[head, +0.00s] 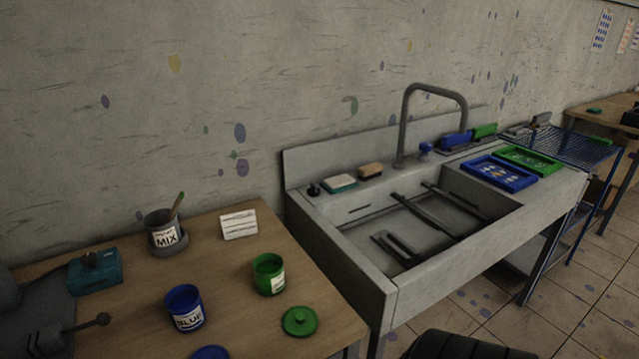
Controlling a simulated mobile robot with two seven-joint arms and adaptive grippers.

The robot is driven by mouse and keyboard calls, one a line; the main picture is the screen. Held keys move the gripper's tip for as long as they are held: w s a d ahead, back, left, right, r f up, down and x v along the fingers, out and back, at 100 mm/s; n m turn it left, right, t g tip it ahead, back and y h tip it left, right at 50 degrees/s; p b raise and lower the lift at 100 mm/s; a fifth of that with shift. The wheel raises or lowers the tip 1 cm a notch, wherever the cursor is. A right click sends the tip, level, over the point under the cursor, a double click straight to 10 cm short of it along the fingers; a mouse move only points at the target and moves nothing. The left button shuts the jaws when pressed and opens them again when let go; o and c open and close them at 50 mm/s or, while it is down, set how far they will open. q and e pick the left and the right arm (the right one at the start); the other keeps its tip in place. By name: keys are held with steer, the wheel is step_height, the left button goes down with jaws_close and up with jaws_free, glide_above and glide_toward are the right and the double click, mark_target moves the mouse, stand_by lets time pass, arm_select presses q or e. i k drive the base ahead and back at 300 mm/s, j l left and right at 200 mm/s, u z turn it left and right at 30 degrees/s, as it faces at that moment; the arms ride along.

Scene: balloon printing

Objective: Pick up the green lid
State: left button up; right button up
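The green lid (300,321) lies flat on the wooden table, with its small round knob facing up. It sits near the table's right front edge, just in front of the open green pot (268,274) and apart from it.
An open blue pot (184,308) stands left of the green lid, and a blue lid (210,353) is cut off at the bottom edge. A mix cup (164,232), a white card (239,224) and a teal block (95,272) stand farther back. A sink (345,280) adjoins on the right.

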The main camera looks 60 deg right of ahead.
mark_target(300, 321)
steer(key=z, duration=1.4)
